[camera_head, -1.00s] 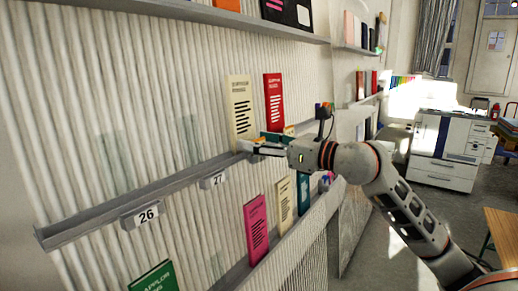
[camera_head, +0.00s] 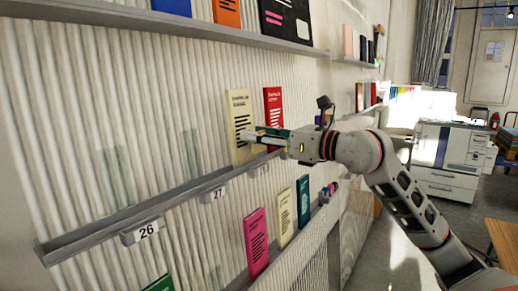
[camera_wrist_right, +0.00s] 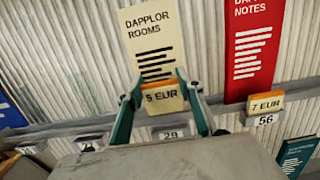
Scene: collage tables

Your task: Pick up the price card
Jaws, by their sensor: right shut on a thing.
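The price card (camera_wrist_right: 163,98), a small cream and orange block reading "5 EUR", sits between the two green fingers of my right gripper (camera_wrist_right: 160,108) in the right wrist view. The right gripper is shut on it. In the head view my right gripper (camera_head: 250,136) is in front of the lower part of the cream booklet (camera_head: 239,104), above the shelf ledge; the card is too small to tell there. The cream booklet, "DAPPLOR ROOMS" (camera_wrist_right: 150,42), stands behind the card in the wrist view. My left gripper is not in view.
A red booklet (camera_head: 273,112) stands right of the cream one. A second card, "7 EUR" (camera_wrist_right: 265,104), is below it, above label 56 (camera_wrist_right: 266,121). Label 29 (camera_wrist_right: 170,134) is below my gripper. The long ledge (camera_head: 185,198) runs along the ribbed wall, with another booklet row below.

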